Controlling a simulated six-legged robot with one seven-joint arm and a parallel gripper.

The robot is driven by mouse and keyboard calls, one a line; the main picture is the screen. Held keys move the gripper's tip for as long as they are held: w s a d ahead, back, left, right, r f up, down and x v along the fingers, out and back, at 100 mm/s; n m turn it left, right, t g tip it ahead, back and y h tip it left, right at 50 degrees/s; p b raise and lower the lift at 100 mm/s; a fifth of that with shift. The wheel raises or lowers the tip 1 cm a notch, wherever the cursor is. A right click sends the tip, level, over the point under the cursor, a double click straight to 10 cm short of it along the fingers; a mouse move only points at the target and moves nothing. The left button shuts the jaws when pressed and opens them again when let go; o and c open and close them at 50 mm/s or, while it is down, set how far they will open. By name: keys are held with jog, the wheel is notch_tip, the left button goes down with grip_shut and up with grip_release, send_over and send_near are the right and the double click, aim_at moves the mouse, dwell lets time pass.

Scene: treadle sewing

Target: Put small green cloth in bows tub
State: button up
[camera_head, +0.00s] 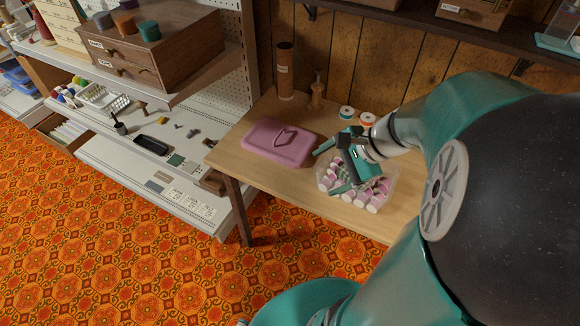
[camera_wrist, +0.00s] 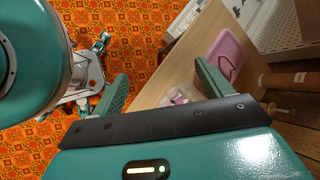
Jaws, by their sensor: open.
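A clear tub (camera_head: 392,186) holding several pink and white rolls stands on the wooden table; I see no label naming it as the bows tub. My gripper (camera_head: 333,167) is above the tub's left part, its two fingers spread apart. In the wrist view my gripper (camera_wrist: 163,88) shows the fingers wide apart with nothing between them, and part of the tub's contents (camera_wrist: 178,97) beyond. A small dark green flat piece (camera_head: 176,160) lies on the white shelf at left and may be the small green cloth. A patterned greenish patch among the rolls is too small to identify.
A pink case (camera_head: 281,143) lies on the table (camera_head: 232,158) left of the tub. A brown cylinder (camera_head: 286,70), a wooden peg and two small spools stand along the back. The shelf (camera_head: 120,160) at left carries several small items. Patterned floor is clear in front.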

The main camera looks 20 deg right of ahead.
jog(key=s+a+r+n+h, duration=0.4)
jog(key=a+r+n, duration=0.6)
jog(key=n, duration=0.7)
jog(key=shift+a+r+t+h, duration=0.25)
jog(key=shift+a+t+h, duration=0.15)
jog(key=shift+a+h, duration=0.65)
